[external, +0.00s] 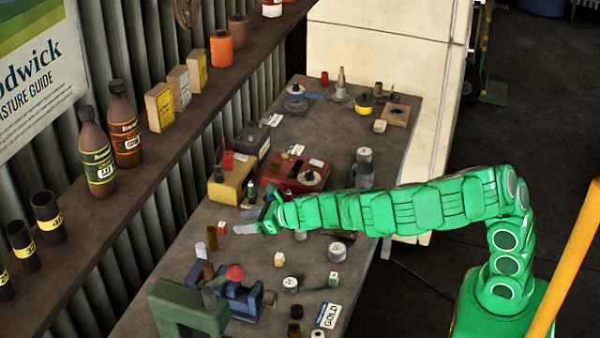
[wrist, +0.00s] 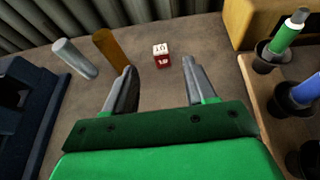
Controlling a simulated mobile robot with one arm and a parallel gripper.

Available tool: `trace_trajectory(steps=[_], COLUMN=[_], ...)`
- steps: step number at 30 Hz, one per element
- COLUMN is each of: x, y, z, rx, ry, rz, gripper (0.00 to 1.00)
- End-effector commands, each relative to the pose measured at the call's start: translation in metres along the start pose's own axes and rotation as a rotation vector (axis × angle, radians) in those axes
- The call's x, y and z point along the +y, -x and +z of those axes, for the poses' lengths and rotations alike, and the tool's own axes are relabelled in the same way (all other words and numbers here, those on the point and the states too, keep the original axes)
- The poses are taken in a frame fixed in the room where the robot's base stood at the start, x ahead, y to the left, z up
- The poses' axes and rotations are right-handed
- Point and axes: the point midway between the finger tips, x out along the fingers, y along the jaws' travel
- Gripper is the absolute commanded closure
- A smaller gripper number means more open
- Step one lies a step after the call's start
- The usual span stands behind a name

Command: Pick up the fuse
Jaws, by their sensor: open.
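My gripper (wrist: 160,68) is open, with nothing between its two grey fingers. In the external view my gripper (external: 247,228) is low over the bench. A small red and white block (wrist: 162,60) marked 10 sits on the bench just beyond the gap between the fingertips; it also shows in the external view (external: 222,228). An amber cylinder (wrist: 112,48) stands left of it, near the left finger, and a pale grey cylinder (wrist: 75,58) stands farther left. I cannot tell for certain which of these is the fuse; the marked block looks most like one.
A blue vise (wrist: 22,110) is at the left of the wrist view. A rack (wrist: 285,95) with green and blue tools stands close on the right, by a yellow box (wrist: 255,18). Corrugated wall (wrist: 70,20) lies behind. Several small items are on the bench (external: 345,250).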

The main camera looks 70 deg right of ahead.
Motion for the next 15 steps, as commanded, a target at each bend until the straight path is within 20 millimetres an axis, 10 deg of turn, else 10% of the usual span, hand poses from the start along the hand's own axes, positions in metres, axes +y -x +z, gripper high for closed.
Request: trace_trajectory(steps=[15], x=[0.003], y=[-0.029], z=[-0.010], rx=[0.003], ry=[0.041], rz=[0.015], gripper=[0.45])
